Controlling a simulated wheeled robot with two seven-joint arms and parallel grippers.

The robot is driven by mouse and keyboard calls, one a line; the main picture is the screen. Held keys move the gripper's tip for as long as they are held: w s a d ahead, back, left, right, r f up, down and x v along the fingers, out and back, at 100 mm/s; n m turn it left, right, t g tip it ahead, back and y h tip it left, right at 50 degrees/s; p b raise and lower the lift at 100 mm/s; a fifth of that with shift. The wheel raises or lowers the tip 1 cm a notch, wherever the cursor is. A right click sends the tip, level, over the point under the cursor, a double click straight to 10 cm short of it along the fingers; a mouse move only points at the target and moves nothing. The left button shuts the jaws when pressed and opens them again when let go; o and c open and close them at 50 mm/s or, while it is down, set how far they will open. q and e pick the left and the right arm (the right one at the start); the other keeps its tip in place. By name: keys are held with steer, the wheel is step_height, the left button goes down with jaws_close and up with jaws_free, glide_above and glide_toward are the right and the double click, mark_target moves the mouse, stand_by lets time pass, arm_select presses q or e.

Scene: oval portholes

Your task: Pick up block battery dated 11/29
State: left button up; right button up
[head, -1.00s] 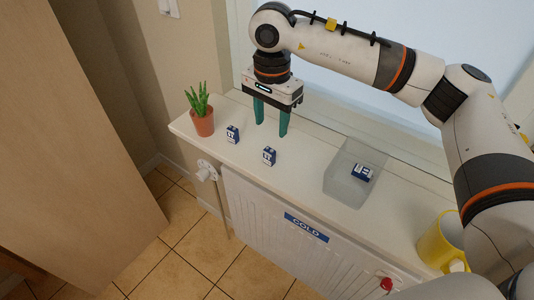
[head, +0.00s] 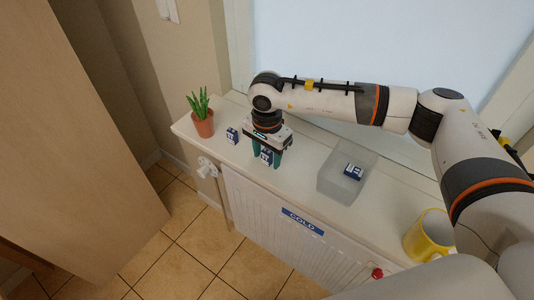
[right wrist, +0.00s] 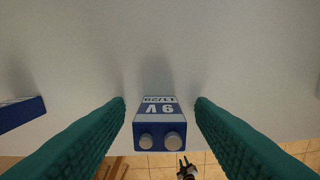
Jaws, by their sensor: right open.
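A blue and white 9V block battery (right wrist: 160,125) marked 11/29 stands between the open green fingers of my right gripper (right wrist: 160,105) in the right wrist view, with space on both sides. In the head view this battery (head: 266,157) is on the shelf, partly covered by my right gripper (head: 266,158). A second block battery (head: 232,136) stands to its left, near the plant. A third (head: 353,171) lies in a clear tray (head: 330,188). Their dates are too small to read. My left gripper is not in view.
The narrow shelf (head: 303,183) sits above a white radiator labelled COLD (head: 303,222). A potted plant (head: 203,122) stands at the left end and a yellow mug (head: 428,238) at the right. A wall and window frame border the back.

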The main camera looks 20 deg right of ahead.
steer(key=c, duration=1.1)
steer(key=shift+o, duration=0.2)
steer(key=shift+r, duration=0.1)
